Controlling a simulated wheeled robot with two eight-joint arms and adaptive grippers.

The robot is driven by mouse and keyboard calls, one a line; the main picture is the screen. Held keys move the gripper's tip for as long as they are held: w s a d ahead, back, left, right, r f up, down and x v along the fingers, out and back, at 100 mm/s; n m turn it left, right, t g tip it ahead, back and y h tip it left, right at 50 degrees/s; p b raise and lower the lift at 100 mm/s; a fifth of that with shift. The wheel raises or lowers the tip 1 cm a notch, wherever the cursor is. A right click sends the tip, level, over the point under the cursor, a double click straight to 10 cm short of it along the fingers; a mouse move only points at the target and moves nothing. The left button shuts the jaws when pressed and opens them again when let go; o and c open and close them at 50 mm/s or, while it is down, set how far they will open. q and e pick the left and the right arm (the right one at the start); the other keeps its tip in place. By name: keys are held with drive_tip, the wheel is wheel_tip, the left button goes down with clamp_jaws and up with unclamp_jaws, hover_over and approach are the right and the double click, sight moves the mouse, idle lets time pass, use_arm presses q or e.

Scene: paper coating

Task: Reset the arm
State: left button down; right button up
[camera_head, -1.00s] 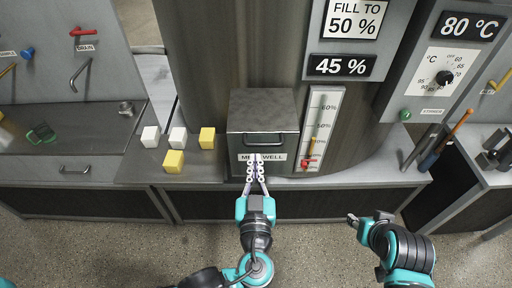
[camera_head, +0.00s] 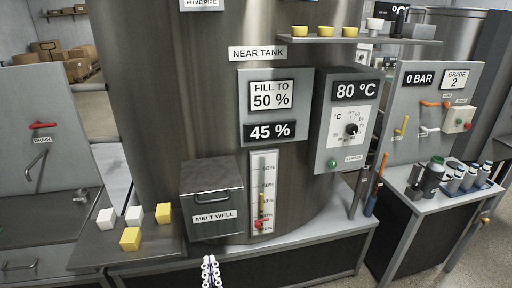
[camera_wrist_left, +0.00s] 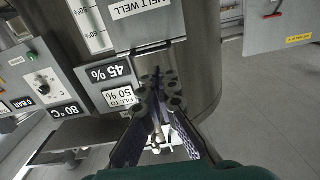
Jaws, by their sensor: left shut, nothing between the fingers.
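My left gripper (camera_head: 211,272) shows at the bottom edge of the head view, its fingers together and empty, in front of and below the melt well (camera_head: 212,198). In the left wrist view the fingers (camera_wrist_left: 160,95) point toward the grey tank front, with the melt well label (camera_wrist_left: 140,8) at the top. The melt well is a grey box with a handle, and its lid looks closed. My right gripper is out of view. The rest of the left arm is below the head view.
White and yellow cubes (camera_head: 131,238) stand on the ledge left of the melt well. A level gauge (camera_head: 262,195) is right of it. The tank panel (camera_head: 272,108) reads 45 %, the dial panel (camera_head: 350,120) 80 °C. A side table (camera_head: 425,195) with bottles stands at the right.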

use_arm(q)
drive_tip(key=a+f+g, duration=0.6)
drive_tip(key=f, duration=0.1)
drive_tip(key=s+m+g+h, duration=0.1)
drive_tip(key=s+f+m+g+h, duration=0.1)
drive_tip(key=s+h, duration=0.1)
drive_tip(key=s+d+f+m+g+h, duration=0.1)
drive_tip(key=g+h, duration=0.1)
drive_tip(key=shift+s+d+f, duration=0.1)
drive_tip(key=shift+s, duration=0.25)
idle(1.2)
